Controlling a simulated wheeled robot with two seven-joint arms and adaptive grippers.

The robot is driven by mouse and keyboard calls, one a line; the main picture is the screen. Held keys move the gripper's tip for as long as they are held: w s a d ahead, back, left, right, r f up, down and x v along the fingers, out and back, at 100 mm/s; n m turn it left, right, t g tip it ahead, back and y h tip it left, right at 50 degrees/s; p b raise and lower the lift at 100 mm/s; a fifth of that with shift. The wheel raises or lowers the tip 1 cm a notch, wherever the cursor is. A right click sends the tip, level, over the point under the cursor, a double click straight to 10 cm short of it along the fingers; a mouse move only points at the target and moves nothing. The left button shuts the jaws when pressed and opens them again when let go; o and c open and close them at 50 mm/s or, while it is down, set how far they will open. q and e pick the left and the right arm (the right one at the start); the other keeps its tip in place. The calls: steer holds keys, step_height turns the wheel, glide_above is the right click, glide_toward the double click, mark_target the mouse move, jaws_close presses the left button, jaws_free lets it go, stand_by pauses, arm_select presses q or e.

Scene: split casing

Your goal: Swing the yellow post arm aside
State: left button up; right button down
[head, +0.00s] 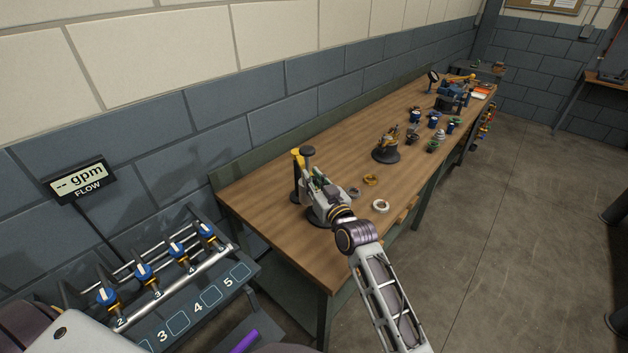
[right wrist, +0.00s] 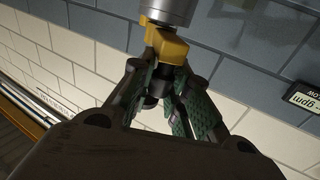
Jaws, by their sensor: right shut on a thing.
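The yellow post arm (head: 297,154) sits at the top of a dark upright post (head: 295,184) on the near-left end of the workbench. A black round knob (head: 308,150) is beside it. My right gripper (head: 317,180) reaches in from the lower right, close to the post. In the right wrist view its green-padded fingers (right wrist: 166,68) close at the yellow arm (right wrist: 168,47), below a grey cylinder (right wrist: 168,10). The fingers hide part of what they hold. My left gripper is not in view.
The wooden workbench (head: 350,143) bears loose rings (head: 380,206), a round black stand (head: 386,153) and several small blue-and-white parts farther back. A valve rack (head: 175,300) and a flow display (head: 80,181) are at the left.

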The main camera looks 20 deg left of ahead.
steer(key=c, duration=1.3)
jaws_free()
steer(key=shift+c, duration=0.2)
steer(key=v, duration=1.2)
